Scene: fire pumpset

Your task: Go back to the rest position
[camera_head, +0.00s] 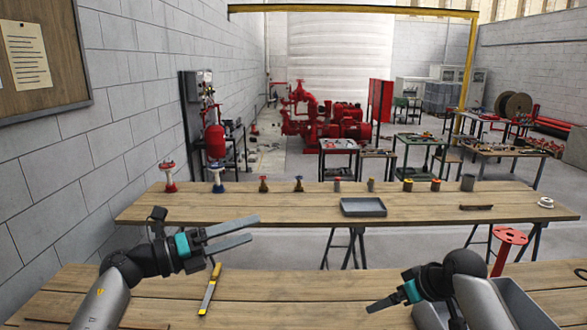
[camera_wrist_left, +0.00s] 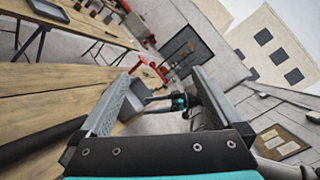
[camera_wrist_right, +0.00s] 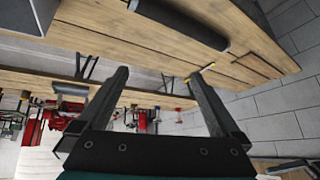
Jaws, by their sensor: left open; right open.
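My left gripper (camera_head: 230,236) is at the left in the head view, above the near wooden table (camera_head: 280,285). Its fingers are apart and nothing is between them; both also show in the left wrist view (camera_wrist_left: 158,95). My right gripper (camera_head: 377,303) is low at the right in the head view, over the near table. The right wrist view shows its two fingers (camera_wrist_right: 155,85) spread apart with nothing held between them.
A yellow-handled tool (camera_head: 210,288) lies on the near table below my left gripper. The far wooden table (camera_head: 270,205) carries a grey tray (camera_head: 363,207), red and blue valves and small cups. A red flanged stand (camera_head: 507,240) rises at the right. A wall stands at the left.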

